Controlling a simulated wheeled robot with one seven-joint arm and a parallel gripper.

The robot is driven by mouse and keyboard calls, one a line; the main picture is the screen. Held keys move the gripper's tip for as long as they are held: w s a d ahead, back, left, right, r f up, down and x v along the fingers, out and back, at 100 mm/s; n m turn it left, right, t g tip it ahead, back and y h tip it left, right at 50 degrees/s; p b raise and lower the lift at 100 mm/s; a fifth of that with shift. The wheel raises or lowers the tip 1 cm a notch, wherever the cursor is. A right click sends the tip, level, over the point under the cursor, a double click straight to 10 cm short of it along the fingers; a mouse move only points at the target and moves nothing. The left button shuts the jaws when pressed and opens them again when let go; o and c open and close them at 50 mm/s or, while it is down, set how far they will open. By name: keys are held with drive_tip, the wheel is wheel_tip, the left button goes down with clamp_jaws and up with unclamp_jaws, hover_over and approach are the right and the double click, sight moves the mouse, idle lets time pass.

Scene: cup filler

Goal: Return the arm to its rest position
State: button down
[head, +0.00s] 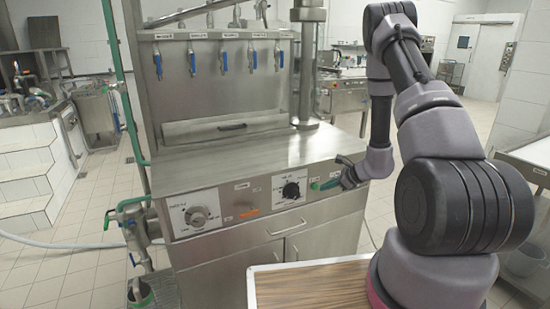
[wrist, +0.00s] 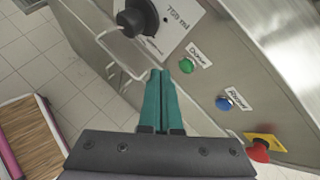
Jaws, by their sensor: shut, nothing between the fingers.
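My arm (head: 440,130) stands at the right in the head view, bent up and then down towards the steel machine's front panel. My gripper (head: 320,186) is at the panel's right part, just right of the black dial (head: 291,190). In the wrist view its two green fingers (wrist: 161,74) are pressed together with nothing between them. The fingertips appear close to the green button (wrist: 186,66); whether they touch the panel cannot be told. The gripper hides part of the panel in the head view.
The filler machine (head: 225,165) has a row of blue-handled taps. A wood-topped surface (head: 310,285) lies beside my arm's base.

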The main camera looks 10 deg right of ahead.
drive_tip(key=s+a+r+n+g+y, duration=0.1)
drive_tip(key=s+a+r+n, duration=0.25)
drive_tip(key=r, duration=0.65)
drive_tip(key=s+a+r+n+g, duration=0.1)
drive_tip(key=s+a+r+n, duration=0.25)
drive_tip(key=r, duration=0.55)
drive_tip(key=s+a+r+n+g+y, duration=0.1)
drive_tip(key=s+a+r+n, duration=0.2)
drive_tip(key=r, duration=0.7)
drive_tip(key=s+d+r+n+t+h, duration=0.1)
drive_tip(key=s+d+r+n+h, duration=0.1)
drive_tip(key=s+r, duration=0.5)
drive_tip(key=s+d+r+n+t+h, duration=0.1)
drive_tip(key=s+d+r+n+h, duration=0.2)
drive_tip(key=s+r+n, duration=0.4)
drive_tip(key=s+h, duration=0.1)
drive_tip(key=s, duration=0.3)
drive_tip(key=shift+r+t+h, duration=0.15)
drive_tip(key=shift+t+h, duration=0.15)
drive_tip(key=shift+s, duration=0.1)
